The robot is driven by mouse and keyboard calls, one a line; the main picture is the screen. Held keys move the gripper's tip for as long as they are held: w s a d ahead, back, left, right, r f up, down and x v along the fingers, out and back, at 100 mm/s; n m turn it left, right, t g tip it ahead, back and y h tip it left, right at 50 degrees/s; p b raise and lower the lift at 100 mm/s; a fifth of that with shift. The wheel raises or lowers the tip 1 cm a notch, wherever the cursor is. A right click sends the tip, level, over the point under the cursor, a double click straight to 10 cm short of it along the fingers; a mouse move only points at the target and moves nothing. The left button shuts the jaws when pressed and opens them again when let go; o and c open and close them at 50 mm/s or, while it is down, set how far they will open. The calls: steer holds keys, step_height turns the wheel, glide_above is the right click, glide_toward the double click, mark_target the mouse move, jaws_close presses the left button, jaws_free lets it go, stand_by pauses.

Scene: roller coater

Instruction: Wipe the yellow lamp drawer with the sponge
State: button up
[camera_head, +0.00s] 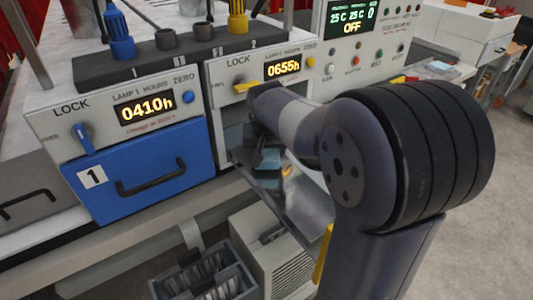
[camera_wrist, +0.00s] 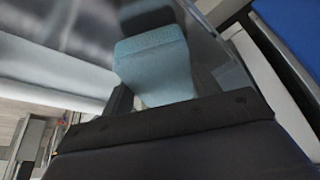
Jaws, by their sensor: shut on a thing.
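The yellow lamp drawer is pulled out below the 0655h panel; its bare metal inside (camera_head: 305,207) and a sliver of its yellow front (camera_head: 323,255) show past my arm. My gripper (camera_head: 266,148) is inside or just over the drawer, largely hidden by my wrist. It is shut on a light-blue sponge (camera_head: 269,160). The sponge (camera_wrist: 156,68) also shows in the wrist view, sticking out beyond the dark gripper body, over grey metal. I cannot tell whether the sponge touches the metal.
The blue drawer (camera_head: 140,178) marked 1 is shut at the left. A yellow lock lever (camera_head: 244,87) is above the open drawer. A grey crate (camera_head: 205,282) and a beige vented box (camera_head: 275,262) stand below. Blue and yellow plugs are on top.

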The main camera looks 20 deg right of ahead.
steer(key=shift+p+v, duration=0.3)
steer(key=shift+v, duration=0.55)
steer(key=shift+d+r+p, duration=0.2)
steer(key=shift+r+p, duration=0.1)
steer(key=shift+r, duration=0.1)
steer(key=shift+w+r+p, duration=0.15)
steer(key=shift+r+p, duration=0.4)
steer(key=shift+r, duration=0.15)
steer(key=shift+r+p, duration=1.05)
steer(key=shift+r, duration=0.35)
